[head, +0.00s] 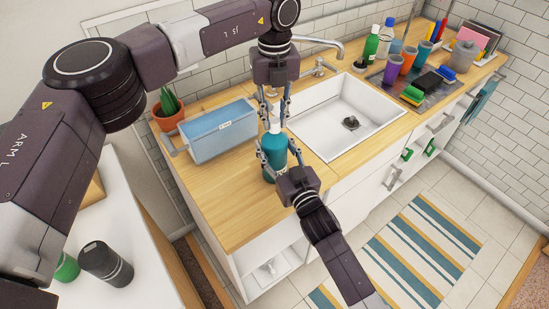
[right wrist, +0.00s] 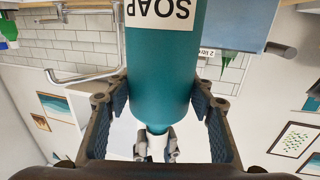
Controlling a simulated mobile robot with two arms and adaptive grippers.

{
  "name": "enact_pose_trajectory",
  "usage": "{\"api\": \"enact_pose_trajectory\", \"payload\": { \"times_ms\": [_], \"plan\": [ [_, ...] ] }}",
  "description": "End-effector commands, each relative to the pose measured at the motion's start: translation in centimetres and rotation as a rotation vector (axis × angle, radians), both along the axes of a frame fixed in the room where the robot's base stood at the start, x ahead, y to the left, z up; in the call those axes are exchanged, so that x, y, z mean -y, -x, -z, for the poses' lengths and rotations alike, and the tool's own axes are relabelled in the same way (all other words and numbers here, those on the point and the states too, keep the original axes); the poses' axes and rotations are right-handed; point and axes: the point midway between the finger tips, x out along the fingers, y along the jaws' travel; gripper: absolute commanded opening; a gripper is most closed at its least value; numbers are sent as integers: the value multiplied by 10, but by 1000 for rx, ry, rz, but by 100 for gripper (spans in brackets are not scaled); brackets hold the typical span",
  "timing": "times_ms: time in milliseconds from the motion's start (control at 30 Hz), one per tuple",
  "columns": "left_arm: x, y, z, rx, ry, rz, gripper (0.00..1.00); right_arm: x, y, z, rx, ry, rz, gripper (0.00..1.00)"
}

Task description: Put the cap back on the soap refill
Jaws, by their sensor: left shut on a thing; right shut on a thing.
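The soap refill is a teal bottle (head: 274,150) over the near part of the wooden counter, left of the sink. In the right wrist view the bottle (right wrist: 163,70) appears upside down with its SOAP label. My right gripper (head: 275,163) is shut around the bottle's body. My left gripper (head: 273,112) points down from above, shut on the white cap (right wrist: 157,146) at the bottle's neck. The cap is in line with the neck and close against the shoulder. I cannot tell whether it is fully seated. The bottle's base is partly hidden by my right gripper.
A blue bin (head: 222,130) and a potted plant (head: 168,108) stand left of the bottle. The white sink (head: 365,118) is to the right, with the faucet (head: 325,45) behind. Cups (head: 392,68) and bottles stand farther right. The near counter (head: 225,205) is clear.

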Motion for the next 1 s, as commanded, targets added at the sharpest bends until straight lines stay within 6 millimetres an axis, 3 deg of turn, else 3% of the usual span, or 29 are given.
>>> {"api": "enact_pose_trajectory", "payload": {
  "times_ms": [1000],
  "plan": [
    [0,-1,1,2,-1,1922,0,-1,1,1,-1,0,-2,0]
  ]
}}
